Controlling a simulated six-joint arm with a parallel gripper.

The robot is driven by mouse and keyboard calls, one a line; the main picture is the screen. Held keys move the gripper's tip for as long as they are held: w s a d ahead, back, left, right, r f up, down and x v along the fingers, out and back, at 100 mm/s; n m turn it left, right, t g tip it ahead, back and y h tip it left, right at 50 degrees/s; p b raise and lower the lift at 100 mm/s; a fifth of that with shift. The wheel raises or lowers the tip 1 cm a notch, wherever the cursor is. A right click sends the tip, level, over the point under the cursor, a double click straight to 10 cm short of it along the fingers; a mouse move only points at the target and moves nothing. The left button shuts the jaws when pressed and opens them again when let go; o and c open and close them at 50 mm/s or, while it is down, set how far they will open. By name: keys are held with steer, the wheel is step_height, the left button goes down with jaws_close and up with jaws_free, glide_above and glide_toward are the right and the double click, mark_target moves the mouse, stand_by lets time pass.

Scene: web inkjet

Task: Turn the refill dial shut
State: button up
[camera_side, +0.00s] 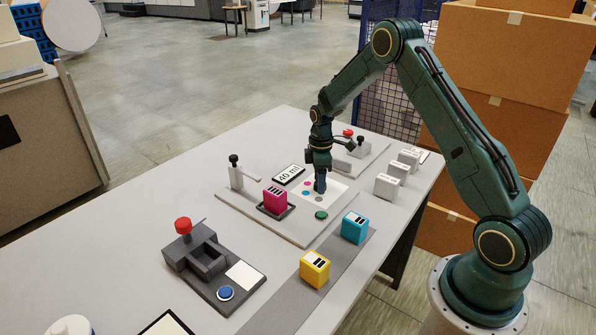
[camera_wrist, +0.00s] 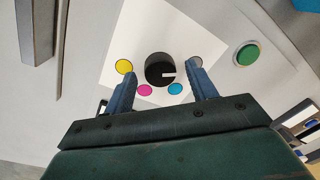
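The refill dial (camera_wrist: 160,69) is a round black knob with a short white pointer mark, on a white panel (camera_wrist: 188,28). In the wrist view its pointer aims right, roughly between the cyan dot (camera_wrist: 175,88) and the grey dot (camera_wrist: 196,61). A yellow dot (camera_wrist: 124,66) and a magenta dot (camera_wrist: 145,90) lie on its other side. My gripper (camera_wrist: 163,78) is open, with one blue finger on each side of the dial and gaps visible. In the side view my gripper (camera_side: 319,186) points down over the panel and hides the dial.
A magenta cartridge (camera_side: 275,198) in a black tray, a green button (camera_side: 321,215) and a "40 ml" sign (camera_side: 289,175) are close by. Cyan (camera_side: 355,227) and yellow (camera_side: 315,268) cartridges stand on a grey strip. White blocks (camera_side: 387,187) stand right; a red-knobbed device (camera_side: 205,256) stands front left.

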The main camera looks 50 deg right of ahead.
step_height(320, 180, up, 14)
steer(key=shift+w+d, duration=0.25)
steer(key=shift+d, duration=0.1)
stand_by(0.6)
steer(key=shift+f, duration=0.1)
steer(key=s+a+r+m+t, duration=0.3)
steer(key=s+a+r+m, duration=0.1)
steer(key=s+a+r, duration=0.95)
steer(key=s+a+r+m+t, duration=0.1)
steer(key=s+a+m, duration=0.1)
steer(key=s, duration=0.6)
steer(key=s+a+r+m+t, duration=0.1)
steer(key=s+a+m+t, duration=0.1)
steer(key=s, duration=0.6)
steer(key=shift+a+h, duration=0.3)
steer(key=shift+a, duration=0.55)
